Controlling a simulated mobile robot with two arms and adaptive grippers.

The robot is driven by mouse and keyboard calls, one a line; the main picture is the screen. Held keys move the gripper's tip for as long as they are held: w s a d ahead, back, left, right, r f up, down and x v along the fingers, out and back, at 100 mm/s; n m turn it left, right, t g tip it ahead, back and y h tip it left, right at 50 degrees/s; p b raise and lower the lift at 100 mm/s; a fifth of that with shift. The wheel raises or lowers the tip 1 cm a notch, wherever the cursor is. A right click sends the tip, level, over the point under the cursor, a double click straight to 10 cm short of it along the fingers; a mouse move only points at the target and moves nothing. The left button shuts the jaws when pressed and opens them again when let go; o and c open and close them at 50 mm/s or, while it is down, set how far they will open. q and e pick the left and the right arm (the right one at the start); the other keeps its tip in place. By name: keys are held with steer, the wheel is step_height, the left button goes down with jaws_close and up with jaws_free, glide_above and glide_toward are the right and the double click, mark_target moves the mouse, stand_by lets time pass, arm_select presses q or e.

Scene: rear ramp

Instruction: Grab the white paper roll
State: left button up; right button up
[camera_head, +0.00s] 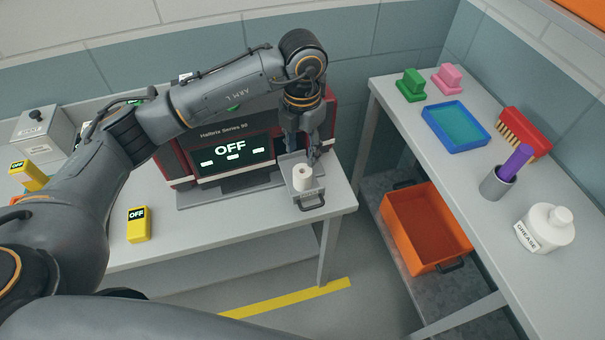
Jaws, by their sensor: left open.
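The white paper roll (302,176) stands upright in a small grey tray (309,196) with a dark handle, near the right end of the left table. My left gripper (301,156) points down just above and behind the roll, with its fingers apart and nothing seen between them. I cannot tell whether a finger touches the roll. My right gripper is not in view.
A machine with an OFF screen (231,150) stands left of the tray. A yellow OFF device (138,225) lies on the same table. An orange bin (425,225) sits below the right table, which holds a blue tray (484,146), red brush (523,132) and grease bottle (545,229).

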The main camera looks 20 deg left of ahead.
mark_target(302, 174)
arm_select(q)
step_height(302, 174, down, 4)
steer(key=shift+f+p, duration=0.2)
steer(key=shift+p, duration=0.2)
steer(key=shift+f+p, duration=0.2)
steer(key=shift+p, duration=0.1)
step_height(302, 174, down, 4)
steer(key=shift+w+f+p, duration=0.1)
steer(key=shift+f+p, duration=0.1)
steer(key=shift+p, duration=0.9)
steer(key=shift+f, duration=0.25)
steer(key=c, duration=0.8)
